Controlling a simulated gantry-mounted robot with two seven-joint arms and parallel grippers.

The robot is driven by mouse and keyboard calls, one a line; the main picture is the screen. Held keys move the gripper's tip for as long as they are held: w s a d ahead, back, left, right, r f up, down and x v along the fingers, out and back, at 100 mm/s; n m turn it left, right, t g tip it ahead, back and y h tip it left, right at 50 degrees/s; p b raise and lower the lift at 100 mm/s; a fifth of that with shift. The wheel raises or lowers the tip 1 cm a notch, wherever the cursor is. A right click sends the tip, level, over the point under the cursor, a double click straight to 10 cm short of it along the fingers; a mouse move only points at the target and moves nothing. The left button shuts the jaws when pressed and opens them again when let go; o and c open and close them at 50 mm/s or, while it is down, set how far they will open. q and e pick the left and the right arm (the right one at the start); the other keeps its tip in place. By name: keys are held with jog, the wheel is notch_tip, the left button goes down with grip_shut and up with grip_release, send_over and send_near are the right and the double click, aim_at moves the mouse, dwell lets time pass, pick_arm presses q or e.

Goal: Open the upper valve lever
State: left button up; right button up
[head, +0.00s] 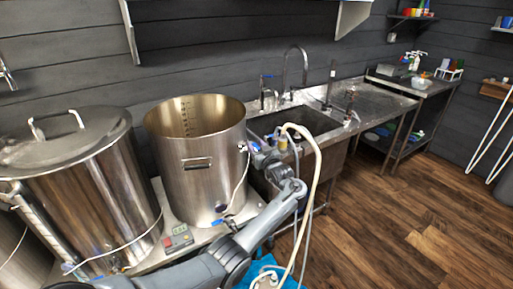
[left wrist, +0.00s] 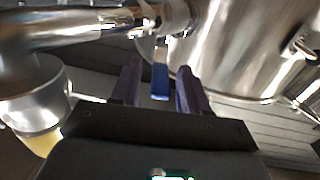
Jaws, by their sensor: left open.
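The open steel kettle (head: 196,165) stands in the middle of the head view. The upper valve is high on its right side, largely hidden there by my gripper. In the left wrist view the blue upper valve lever (left wrist: 160,82) hangs from the steel valve fitting (left wrist: 176,18). My left gripper (head: 262,155) is at the kettle's upper right side. Its two dark fingers stand apart, one on each side of the blue lever, with a visible gap on both sides. A lower valve (head: 228,221) with a blue handle is near the kettle's base.
A lidded steel kettle (head: 85,190) stands to the left. A small control box (head: 178,238) sits on the bench before the kettles. A pale hose (head: 315,190) hangs close beside my left gripper. A sink (head: 300,125) lies behind it. The wooden floor at right is clear.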

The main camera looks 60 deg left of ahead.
pick_arm(q)
jog(key=s+d, duration=0.1)
jog(key=d, duration=0.9)
jog(key=shift+d+p, duration=0.2)
jog(key=shift+p, duration=0.25)
